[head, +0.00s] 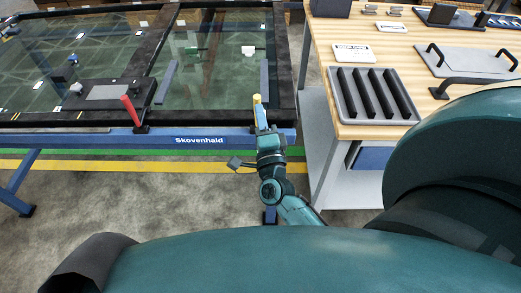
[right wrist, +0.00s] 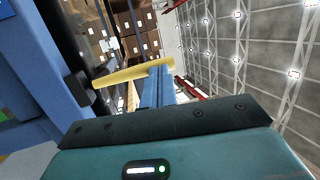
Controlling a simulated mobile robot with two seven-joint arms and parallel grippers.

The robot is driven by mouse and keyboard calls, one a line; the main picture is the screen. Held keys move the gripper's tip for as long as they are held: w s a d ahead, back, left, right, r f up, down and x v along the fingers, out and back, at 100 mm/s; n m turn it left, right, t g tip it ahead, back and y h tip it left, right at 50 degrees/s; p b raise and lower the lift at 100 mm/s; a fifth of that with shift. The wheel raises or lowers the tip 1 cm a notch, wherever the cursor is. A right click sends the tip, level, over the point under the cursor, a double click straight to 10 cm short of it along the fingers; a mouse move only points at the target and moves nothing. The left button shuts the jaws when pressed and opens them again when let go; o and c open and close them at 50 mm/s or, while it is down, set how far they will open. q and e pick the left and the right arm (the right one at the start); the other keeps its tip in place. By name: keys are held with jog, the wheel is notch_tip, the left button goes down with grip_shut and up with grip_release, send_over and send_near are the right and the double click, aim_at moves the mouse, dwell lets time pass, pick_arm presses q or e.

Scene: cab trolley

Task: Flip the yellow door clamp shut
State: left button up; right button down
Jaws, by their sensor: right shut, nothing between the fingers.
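The yellow door clamp (head: 257,101) shows as a short yellow lever at the front edge of the trolley, near its right corner. In the right wrist view the yellow lever (right wrist: 125,74) runs crosswise from a dark mount on the blue frame. My right gripper (head: 261,124) is shut and empty, just in front of the lever. In the wrist view its blue fingers (right wrist: 156,72) reach up to the lever's far end; I cannot tell whether they touch it. My left gripper is not in view.
The trolley's blue front rail (head: 175,139) carries glass panels in black frames. A red-handled clamp (head: 131,110) stands further left on it. A wooden workbench (head: 365,55) with a slotted tray (head: 343,98) is on the right, with a narrow gap between.

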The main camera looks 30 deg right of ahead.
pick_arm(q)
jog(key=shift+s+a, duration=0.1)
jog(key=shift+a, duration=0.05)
pick_arm(e)
jog(key=shift+w+d+r, duration=0.25)
jog(key=shift+r, duration=0.2)
pick_arm(q)
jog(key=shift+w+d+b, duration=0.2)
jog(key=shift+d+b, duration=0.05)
jog(key=shift+b, duration=0.3)
pick_arm(e)
jog(key=v, duration=0.8)
jog(key=shift+f, duration=0.25)
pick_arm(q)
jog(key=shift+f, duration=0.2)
pick_arm(e)
jog(key=shift+w+a, duration=0.1)
jog(key=shift+a, duration=0.05)
